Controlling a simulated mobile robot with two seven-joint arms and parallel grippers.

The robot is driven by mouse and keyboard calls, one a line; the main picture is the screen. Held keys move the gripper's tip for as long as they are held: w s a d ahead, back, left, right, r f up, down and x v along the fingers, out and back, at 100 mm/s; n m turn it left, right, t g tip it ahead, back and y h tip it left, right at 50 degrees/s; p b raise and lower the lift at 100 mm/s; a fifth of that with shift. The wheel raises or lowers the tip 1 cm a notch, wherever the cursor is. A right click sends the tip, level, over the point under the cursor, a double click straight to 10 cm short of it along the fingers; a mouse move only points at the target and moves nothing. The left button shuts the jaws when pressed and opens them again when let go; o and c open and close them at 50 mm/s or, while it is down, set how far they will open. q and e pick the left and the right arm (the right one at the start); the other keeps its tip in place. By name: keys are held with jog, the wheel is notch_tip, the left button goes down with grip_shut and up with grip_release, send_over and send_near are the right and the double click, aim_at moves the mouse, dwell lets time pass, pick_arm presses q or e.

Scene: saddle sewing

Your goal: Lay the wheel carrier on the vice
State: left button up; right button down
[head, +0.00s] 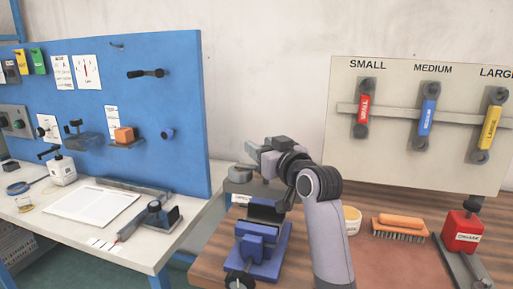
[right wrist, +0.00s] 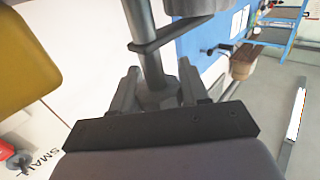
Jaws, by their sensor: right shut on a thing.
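The blue vice (head: 262,250) stands on the wooden bench, with dark jaws at its top. My right gripper (head: 262,158) is above and slightly behind the vice in the head view. It is shut on a grey part, which I take to be the wheel carrier (head: 241,173); its rounded end sticks out to the left, clear above the vice jaws. In the right wrist view the fingers (right wrist: 156,92) close around the base of a dark grey post (right wrist: 147,45) with a slanting crossbar. The fingers hide part of it. My left gripper is not in view.
A pale cup (head: 351,220), an orange brush (head: 400,224) and a red labelled tool (head: 462,232) stand right of my arm. A size board (head: 400,145) rises behind them. The white table (head: 60,240) and blue pegboard (head: 180,100) are at left, past a gap.

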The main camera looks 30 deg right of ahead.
aim_at(268, 183)
jog(key=shift+r, duration=0.1)
dwell(0.4)
jog(key=shift+r+p, duration=0.1)
jog(key=shift+p, duration=0.35)
jog(key=shift+f+b, duration=1.05)
jog(key=shift+f, duration=1.05)
jog(key=shift+f+b, duration=0.95)
jog(key=shift+f, duration=1.2)
